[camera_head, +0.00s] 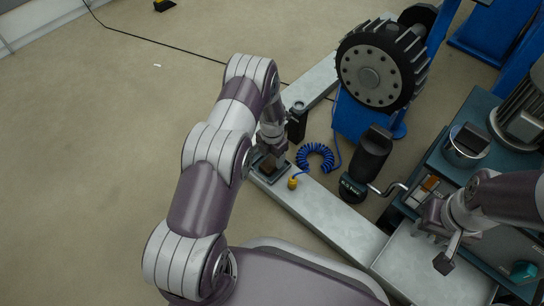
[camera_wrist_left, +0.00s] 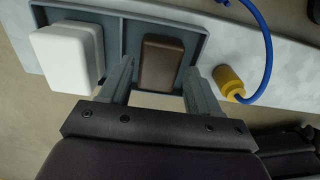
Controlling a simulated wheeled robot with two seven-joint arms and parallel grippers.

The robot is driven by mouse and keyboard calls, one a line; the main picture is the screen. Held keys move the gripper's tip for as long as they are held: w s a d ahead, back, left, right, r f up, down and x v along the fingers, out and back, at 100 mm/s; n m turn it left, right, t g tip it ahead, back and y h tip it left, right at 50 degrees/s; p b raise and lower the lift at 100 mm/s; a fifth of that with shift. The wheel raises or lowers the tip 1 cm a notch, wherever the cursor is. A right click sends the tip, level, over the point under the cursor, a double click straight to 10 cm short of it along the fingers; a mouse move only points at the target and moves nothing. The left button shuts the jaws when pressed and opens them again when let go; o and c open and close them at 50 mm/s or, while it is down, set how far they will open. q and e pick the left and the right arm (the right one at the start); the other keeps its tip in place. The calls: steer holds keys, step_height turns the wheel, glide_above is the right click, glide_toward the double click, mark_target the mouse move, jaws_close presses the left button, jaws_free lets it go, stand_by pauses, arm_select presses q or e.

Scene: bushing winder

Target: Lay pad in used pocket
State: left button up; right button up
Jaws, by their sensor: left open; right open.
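A grey tray (camera_wrist_left: 185,18) with two pockets lies on the pale bench; it also shows in the head view (camera_head: 257,176). A brown pad (camera_wrist_left: 160,62) lies in the tray's right pocket in the left wrist view. A white block (camera_wrist_left: 66,57) is in the left pocket. My left gripper (camera_wrist_left: 158,82) is open, with one finger on each side of the brown pad; I cannot tell whether they touch it. In the head view my left gripper (camera_head: 270,152) is over the tray and hides part of it. My right gripper (camera_head: 438,238) is open and empty at the right.
A yellow-tipped fitting (camera_wrist_left: 230,82) on a blue coiled hose (camera_head: 315,157) lies beside the tray. A black toothed wheel (camera_head: 375,72) is behind. The bench (camera_head: 335,222) is clear toward the front.

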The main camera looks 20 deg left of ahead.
arm_select(q)
step_height(320, 180, up, 10)
steer(key=p, duration=0.5)
step_height(320, 180, up, 11)
steer(key=m, duration=1.1)
glide_above(272, 162)
steer(key=s+d, duration=0.3)
steer(key=s+d+r+m, duration=0.1)
steer(key=s+r+m, duration=0.5)
steer(key=s+m, duration=0.3)
steer(key=s+d+r+m+t, duration=0.1)
steer(key=s+d+r+m, duration=0.1)
steer(key=s+r+m, duration=0.5)
steer(key=s+m, duration=0.1)
steer(key=m, duration=0.4)
steer(key=shift+s, duration=0.35)
arm_select(e)
step_height(272, 162, up, 7)
arm_select(q)
steer(key=shift+a+r, duration=0.1)
arm_select(e)
steer(key=shift+a, duration=0.1)
